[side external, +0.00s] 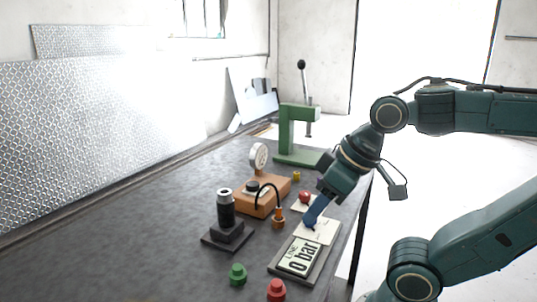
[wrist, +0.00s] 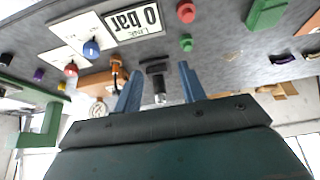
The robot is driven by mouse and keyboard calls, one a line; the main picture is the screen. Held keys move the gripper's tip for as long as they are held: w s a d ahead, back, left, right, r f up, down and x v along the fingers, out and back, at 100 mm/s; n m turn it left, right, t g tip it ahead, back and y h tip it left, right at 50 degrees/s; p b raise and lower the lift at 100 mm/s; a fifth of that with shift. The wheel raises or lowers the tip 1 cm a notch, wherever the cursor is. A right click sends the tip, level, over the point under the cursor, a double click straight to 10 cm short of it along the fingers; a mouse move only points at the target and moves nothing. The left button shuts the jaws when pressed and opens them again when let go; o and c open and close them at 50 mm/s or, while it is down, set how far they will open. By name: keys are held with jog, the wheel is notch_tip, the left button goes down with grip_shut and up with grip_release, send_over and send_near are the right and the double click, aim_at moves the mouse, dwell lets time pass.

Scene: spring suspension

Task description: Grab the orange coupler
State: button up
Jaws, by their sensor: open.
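The orange coupler (side external: 278,218) stands upright on the table beside the wooden gauge block, with a black hose looping from its top to the block. It also shows in the wrist view (wrist: 116,64), just left of the left finger. My gripper (side external: 313,216) is open and empty, to the right of the coupler in the side view, its blue fingers angled down over the pale cards. In the wrist view my gripper (wrist: 157,82) has its two fingers spread apart, with the coupler outside them. The fingertips partly hide the blue coupler (wrist: 91,48) in the side view.
A black stand with a metal top (side external: 226,212) is left of the coupler. The gauge block (side external: 262,197) is behind it. The "LINE 0 bar" display (side external: 299,257), green coupler (side external: 237,273) and red coupler (side external: 276,289) are in front. A green press (side external: 288,135) stands behind.

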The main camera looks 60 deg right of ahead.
jog(key=n+g+y, duration=0.2)
jog(key=n+y, duration=0.1)
jog(key=n, duration=0.5)
send_over(279, 207)
jog(key=s+d, duration=0.4)
jog(key=shift+w+a+f, duration=0.1)
jog(key=shift+a+f, duration=0.1)
jog(key=shift+f, duration=0.25)
jog(key=x, duration=0.8)
jog(key=shift+f, duration=0.35)
jog(key=shift+w+a+f, duration=0.1)
jog(key=shift+x, duration=2.45)
